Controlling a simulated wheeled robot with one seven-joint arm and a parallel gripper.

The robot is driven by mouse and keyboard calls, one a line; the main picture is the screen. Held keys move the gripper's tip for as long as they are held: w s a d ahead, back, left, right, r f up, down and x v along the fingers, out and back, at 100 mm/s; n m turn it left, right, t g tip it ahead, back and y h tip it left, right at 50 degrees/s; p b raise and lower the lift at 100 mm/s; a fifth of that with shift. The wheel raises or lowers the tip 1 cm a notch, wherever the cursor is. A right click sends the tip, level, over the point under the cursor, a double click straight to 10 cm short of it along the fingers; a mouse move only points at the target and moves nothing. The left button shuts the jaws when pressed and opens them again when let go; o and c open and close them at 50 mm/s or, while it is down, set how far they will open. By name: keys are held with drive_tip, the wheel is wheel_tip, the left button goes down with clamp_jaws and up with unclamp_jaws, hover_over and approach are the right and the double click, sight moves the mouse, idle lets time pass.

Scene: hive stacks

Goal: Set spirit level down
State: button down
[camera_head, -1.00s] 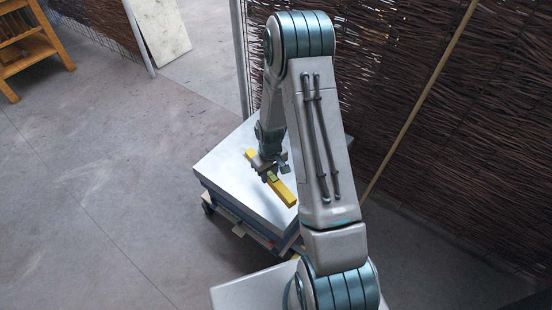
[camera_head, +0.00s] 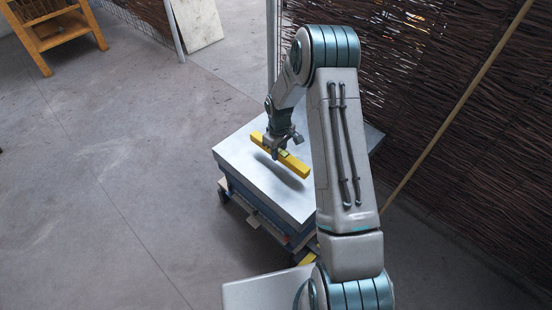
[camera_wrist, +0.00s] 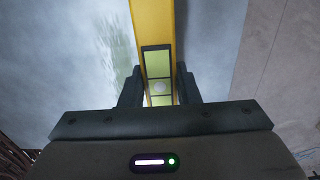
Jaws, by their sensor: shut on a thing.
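The yellow spirit level (camera_head: 294,164) is held in my gripper (camera_head: 276,146) above the light grey flat top of a hive stack (camera_head: 240,152). A shadow under the level shows on the top, so it appears raised a little. In the wrist view, the fingers of my gripper (camera_wrist: 159,92) are shut on both sides of the level (camera_wrist: 153,22), around its greenish vial window (camera_wrist: 157,62). The grey top (camera_wrist: 215,50) shows blurred below it on both sides.
The stack rests on a low wheeled base. A woven wicker fence (camera_head: 470,130) stands behind it on the right, with a long pole (camera_head: 455,107) leaning there. A wooden rack (camera_head: 55,28) and a pale board (camera_head: 197,22) are at the back left. The concrete floor (camera_head: 90,170) at left is clear.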

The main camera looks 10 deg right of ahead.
sight(274, 164)
drive_tip(key=shift+w+a+f, duration=0.55)
drive_tip(key=shift+w+a, duration=0.05)
drive_tip(key=shift+w, duration=0.05)
drive_tip(key=shift+a+f, duration=0.1)
drive_tip(key=shift+f, duration=0.1)
drive_tip(key=shift+f+b, duration=0.35)
drive_tip(key=shift+f, duration=1.45)
drive_tip(key=shift+f, duration=0.1)
drive_tip(key=c, duration=1.1)
unclamp_jaws()
